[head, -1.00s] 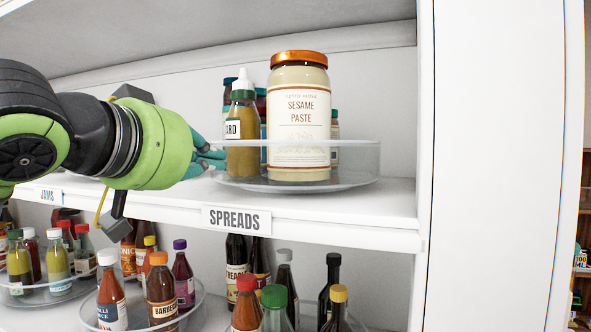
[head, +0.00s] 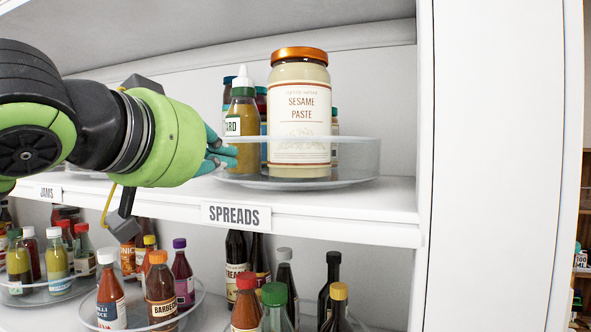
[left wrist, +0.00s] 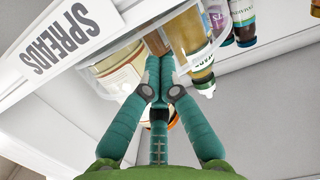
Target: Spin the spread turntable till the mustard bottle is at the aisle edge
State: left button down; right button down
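The spreads turntable (head: 350,160) is a clear round tray with a raised rim on the upper shelf. The mustard bottle (head: 241,135), yellow with a white nozzle, stands at its left side, left of and behind the large sesame paste jar (head: 298,120), which is at the aisle edge. In the left wrist view the mustard bottle (left wrist: 198,55) is right of the fingertips. My left gripper (head: 226,154) is at the turntable's left rim, its fingertips close together; whether they touch the rim is unclear. The left wrist view shows the fingers (left wrist: 159,68) brought together. My right gripper is not in view.
The SPREADS label (head: 237,217) is on the shelf's front edge, with a JAMS label (head: 48,192) further left. A white side panel (head: 470,170) bounds the shelf at right. More jars stand behind on the turntable. Sauce bottles (head: 160,290) fill the shelf below.

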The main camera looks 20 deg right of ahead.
aim_at(284, 157)
pick_arm(q)
jog(key=shift+d, duration=0.1)
jog(key=shift+s+d, duration=0.75)
jog(key=shift+d, duration=0.1)
jog(key=shift+s+d, duration=0.25)
jog(key=shift+d, duration=0.25)
jog(key=shift+s+d, duration=0.2)
jog(key=shift+d, duration=0.35)
jog(key=shift+s+d, duration=0.1)
jog(key=shift+s+d, duration=0.25)
jog(key=shift+d, duration=0.25)
jog(key=shift+s+d, duration=0.2)
jog(key=shift+d, duration=0.25)
